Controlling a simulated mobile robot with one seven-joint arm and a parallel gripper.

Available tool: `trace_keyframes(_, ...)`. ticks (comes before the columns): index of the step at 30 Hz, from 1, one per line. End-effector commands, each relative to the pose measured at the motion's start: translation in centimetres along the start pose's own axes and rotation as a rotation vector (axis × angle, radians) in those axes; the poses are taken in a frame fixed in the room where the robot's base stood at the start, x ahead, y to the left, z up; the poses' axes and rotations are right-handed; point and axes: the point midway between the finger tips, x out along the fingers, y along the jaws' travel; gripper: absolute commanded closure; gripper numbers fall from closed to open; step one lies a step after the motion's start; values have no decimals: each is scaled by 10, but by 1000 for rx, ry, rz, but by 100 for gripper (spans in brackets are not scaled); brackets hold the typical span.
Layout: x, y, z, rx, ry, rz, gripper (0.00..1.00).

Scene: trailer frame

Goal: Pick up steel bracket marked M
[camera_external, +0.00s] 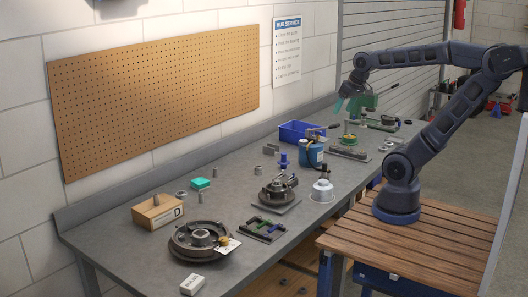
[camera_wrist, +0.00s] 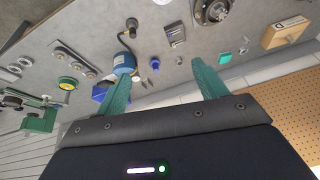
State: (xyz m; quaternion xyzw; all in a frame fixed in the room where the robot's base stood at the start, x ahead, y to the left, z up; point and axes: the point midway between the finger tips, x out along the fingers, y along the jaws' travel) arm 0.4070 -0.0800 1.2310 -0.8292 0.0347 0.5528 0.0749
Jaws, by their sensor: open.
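A small grey metal piece (camera_external: 270,149) that looks like a bracket stands on the workbench left of the blue bin. A grey bracket-like piece also shows in the wrist view (camera_wrist: 175,35), beyond the fingertips. I cannot read an M on either, so I cannot tell which piece is the marked bracket. My gripper (camera_external: 346,103) is raised above the far part of the bench, to the right of the grey piece. In the wrist view its two teal fingers (camera_wrist: 162,66) are spread apart with nothing held between them.
A pegboard wall (camera_external: 150,95) stands behind.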

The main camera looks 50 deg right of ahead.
Motion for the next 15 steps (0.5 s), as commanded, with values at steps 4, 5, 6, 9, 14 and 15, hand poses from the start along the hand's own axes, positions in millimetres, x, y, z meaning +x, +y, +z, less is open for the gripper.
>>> trace_keyframes(4, 12, -2, -39, 221, -19, -27, 29)
trace_keyframes(5, 15, -2, -46, 267, -22, -32, 29)
trace_keyframes(6, 19, -2, -57, 329, -25, -38, 29)
trace_keyframes(9, 30, -2, -83, 484, -36, -51, 29)
trace_keyframes(14, 52, 2, -124, 734, -54, -67, 29)
trace_keyframes(15, 58, 3, -134, 797, -58, -69, 29)
